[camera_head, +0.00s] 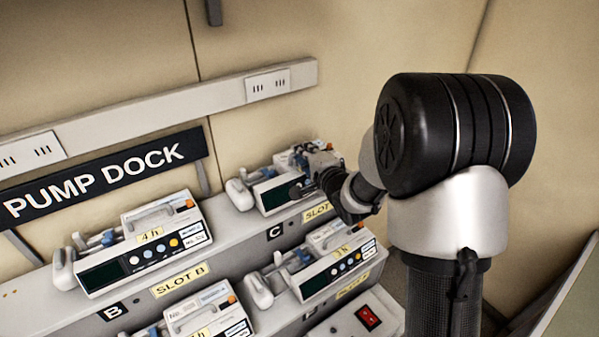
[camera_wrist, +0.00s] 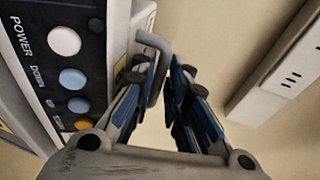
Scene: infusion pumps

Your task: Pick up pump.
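A white pump (camera_head: 276,193) with a dark screen sits on the upper dock shelf by the letter C. My gripper (camera_head: 310,165) is at its top right and hides much of its top and right side. In the wrist view, the pump's button panel (camera_wrist: 68,75) fills the left. A grey handle (camera_wrist: 168,55) rises from the pump and reaches into the space between my two blue-padded fingers (camera_wrist: 160,95), close to the left one. The fingers are apart with a gap showing wall. I cannot tell whether the left finger touches the handle.
Another pump (camera_head: 137,245) with a yellow label stands by slot B. Lower pumps (camera_head: 335,262) and (camera_head: 205,315) stand in front. A wall rail (camera_head: 190,100) with sockets runs behind, above the PUMP DOCK sign (camera_head: 95,172). A red switch (camera_head: 368,317) is on the dock.

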